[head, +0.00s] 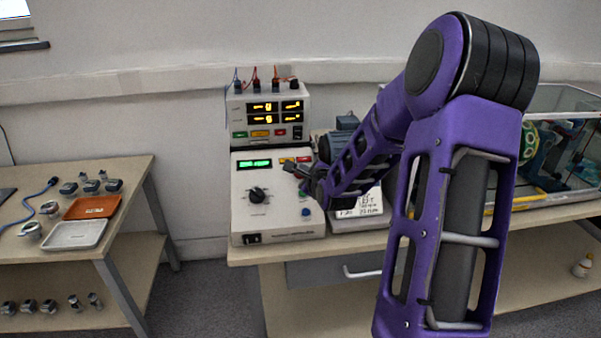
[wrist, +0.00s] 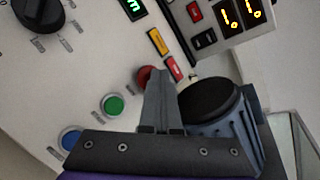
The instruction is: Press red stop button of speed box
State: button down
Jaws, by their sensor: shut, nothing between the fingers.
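The speed box, which I take to be the lower white control box (head: 250,215), stands on the bench with a black knob (head: 257,195) and a lit green display (head: 254,163). In the wrist view, the red round button (wrist: 143,76) shows just left of my fingertips and is partly covered by them. A green button (wrist: 113,105) and a blue button (wrist: 70,138) lie lower left on the same panel. My gripper (wrist: 160,72) is shut and empty, its tips overlapping the red button's right edge. Whether they touch it, I cannot tell. In the head view, my gripper (head: 289,168) is over the panel's upper right.
A second box (head: 268,100) with yellow digits and cables stands above and behind. A dark cylindrical device (wrist: 210,105) is close right of my fingers in the wrist view. A side table (head: 130,175) with trays is at left. A glass-sided case (head: 570,100) is at right.

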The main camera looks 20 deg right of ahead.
jog(key=shift+s+a+r+p, duration=0.1)
jog(key=shift+s+r+p, duration=0.25)
jog(key=shift+r+p, duration=0.35)
jog(key=r+p, duration=0.1)
jog(key=s+r+p, duration=0.1)
jog(key=r+p, duration=0.1)
jog(key=s+r+p, duration=0.1)
jog(key=shift+a+r+p, duration=0.25)
jog(key=shift+a+p, duration=0.05)
dwell(0.7)
